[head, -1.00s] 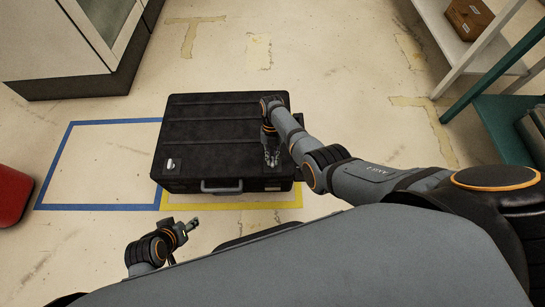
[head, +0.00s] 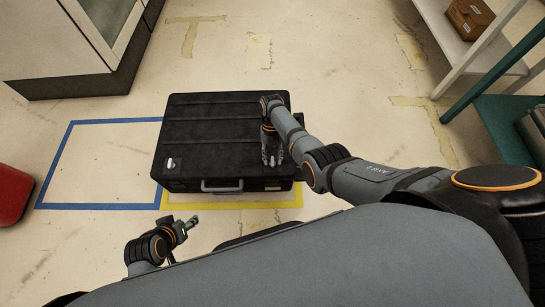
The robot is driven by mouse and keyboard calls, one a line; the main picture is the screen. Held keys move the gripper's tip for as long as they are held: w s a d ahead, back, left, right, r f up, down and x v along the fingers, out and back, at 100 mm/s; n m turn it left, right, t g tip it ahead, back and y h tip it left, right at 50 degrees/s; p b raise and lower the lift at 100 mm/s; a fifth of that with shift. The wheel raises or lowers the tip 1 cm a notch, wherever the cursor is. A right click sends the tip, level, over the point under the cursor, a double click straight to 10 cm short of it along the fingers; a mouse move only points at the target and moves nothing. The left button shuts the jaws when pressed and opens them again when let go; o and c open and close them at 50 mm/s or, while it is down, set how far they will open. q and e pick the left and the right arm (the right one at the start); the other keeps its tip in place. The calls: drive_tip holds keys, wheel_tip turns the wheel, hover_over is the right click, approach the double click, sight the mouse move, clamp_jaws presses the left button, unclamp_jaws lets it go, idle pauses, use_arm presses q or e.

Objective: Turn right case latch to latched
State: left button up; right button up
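The black case (head: 205,125) lies flat on the floor, with its grey handle (head: 222,189) on the near side. A silver latch (head: 171,164) shows at its left front corner. The right latch is not visible; my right gripper covers that part of the lid. My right gripper (head: 272,161) points down at the right front of the case, at or just above the lid. Its fingers are too small to tell whether they are open or touching the latch. My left gripper (head: 196,221) is in front of the case, apart from it, and nothing shows in it.
Blue tape (head: 67,150) outlines bare floor left of the case, and yellow tape (head: 285,204) runs under its front edge. A red object (head: 12,194) is at the far left. A cabinet (head: 60,45) stands at the back left, and shelves (head: 500,100) stand at the right.

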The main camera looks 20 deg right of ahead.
drive_tip(key=v, duration=1.2)
drive_tip(key=shift+f, duration=0.1)
